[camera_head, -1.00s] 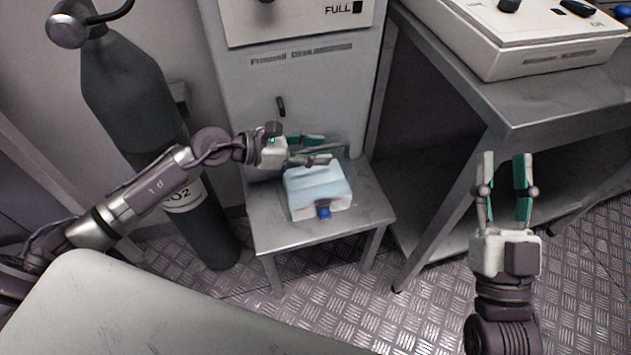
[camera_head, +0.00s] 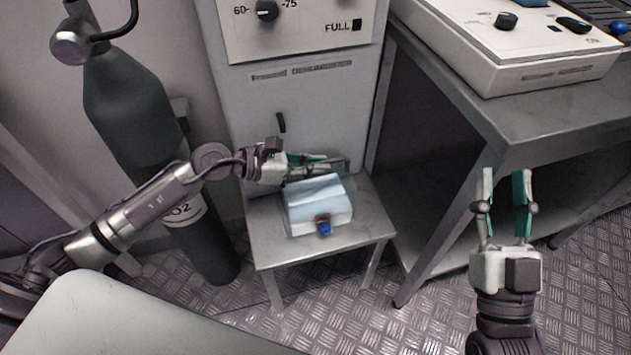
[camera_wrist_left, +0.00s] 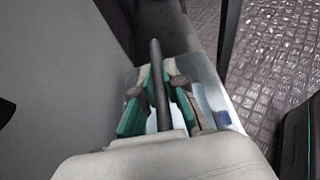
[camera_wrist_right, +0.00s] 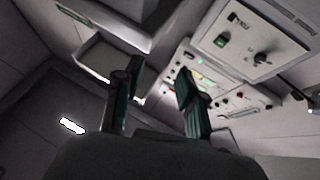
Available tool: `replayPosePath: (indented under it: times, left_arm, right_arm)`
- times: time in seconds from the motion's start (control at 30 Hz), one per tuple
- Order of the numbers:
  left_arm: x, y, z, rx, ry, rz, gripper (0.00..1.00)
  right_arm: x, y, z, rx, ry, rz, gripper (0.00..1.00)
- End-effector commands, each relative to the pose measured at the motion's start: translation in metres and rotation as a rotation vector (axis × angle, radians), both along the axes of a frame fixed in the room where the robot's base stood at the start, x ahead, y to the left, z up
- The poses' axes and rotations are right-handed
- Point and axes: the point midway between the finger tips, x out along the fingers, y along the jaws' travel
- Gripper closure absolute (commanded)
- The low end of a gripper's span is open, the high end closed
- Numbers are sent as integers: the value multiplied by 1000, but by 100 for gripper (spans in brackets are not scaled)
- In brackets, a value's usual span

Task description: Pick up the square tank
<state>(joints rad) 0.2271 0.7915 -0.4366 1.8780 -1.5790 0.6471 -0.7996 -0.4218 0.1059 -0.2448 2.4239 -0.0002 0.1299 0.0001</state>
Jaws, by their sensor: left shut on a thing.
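The square tank (camera_head: 318,203) is a pale blue box with a blue cap on its front side. It sits on a small grey metal table (camera_head: 290,252). My left gripper (camera_head: 318,166) is at the tank's back edge, its fingers shut around a dark bar (camera_wrist_left: 157,85) that looks like the tank's handle. Part of the pale tank shows beside the fingers in the left wrist view (camera_wrist_left: 206,85); the gripper hides how the bar joins it. My right gripper (camera_head: 507,180) is open and empty, out over the floor at the right.
A dark gas cylinder (camera_head: 140,115) stands left of the small table, behind my left arm. A grey cabinet (camera_head: 300,110) rises directly behind the tank. A metal bench (camera_head: 545,118) bearing a white device (camera_head: 520,60) stands to the right. Patterned floor lies open in front.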

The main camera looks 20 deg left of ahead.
Motion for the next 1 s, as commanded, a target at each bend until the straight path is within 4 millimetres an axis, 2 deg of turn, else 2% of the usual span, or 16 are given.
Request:
replayPosePath:
  times: [0.2, 0.37, 0.73, 1.0]
  left_arm:
    - [1, 0, 8, -3, -7, 2, 100]
    - [1, 0, 17, -3, -7, 2, 100]
    - [1, -1, 48, -3, -8, 1, 100]
    - [5, -26, 62, -5, -8, 0, 100]
  right_arm:
    - [3, 0, -2, -8, 28, -1, 60]
    - [10, -1, -16, -36, 124, -9, 60]
    - [22, -5, -67, -118, 428, -26, 60]
    - [16, -14, -113, -186, 692, -41, 60]
